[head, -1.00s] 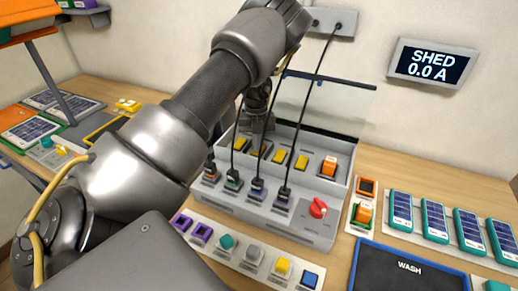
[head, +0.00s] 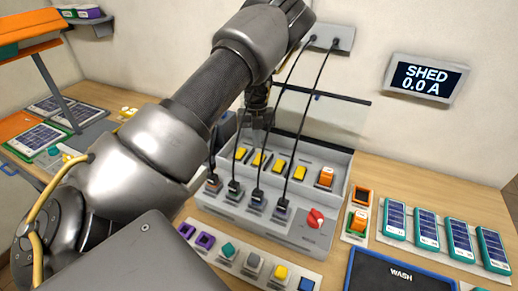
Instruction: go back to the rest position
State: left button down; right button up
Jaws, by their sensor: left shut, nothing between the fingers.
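My left arm crosses the head view from the lower left to the top middle. Its gripper (head: 258,122) hangs down at the back of the grey charging box (head: 318,236), in front of the wall. It is shut and holds nothing. The fingertips are small and dark here, partly behind the cables. My right gripper is not in view.
Several black cables run from a wall socket plate (head: 331,37) to plugs on the box, close to my left gripper. A red knob (head: 315,217) and an orange block (head: 326,177) are on it. A WASH mat (head: 400,274) lies at front right. A wall display (head: 427,77) reads SHED 0.0 A.

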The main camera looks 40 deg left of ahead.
pick_arm(q)
jog(key=shift+r, duration=0.35)
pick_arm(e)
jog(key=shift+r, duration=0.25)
pick_arm(q)
jog(key=shift+r, duration=0.1)
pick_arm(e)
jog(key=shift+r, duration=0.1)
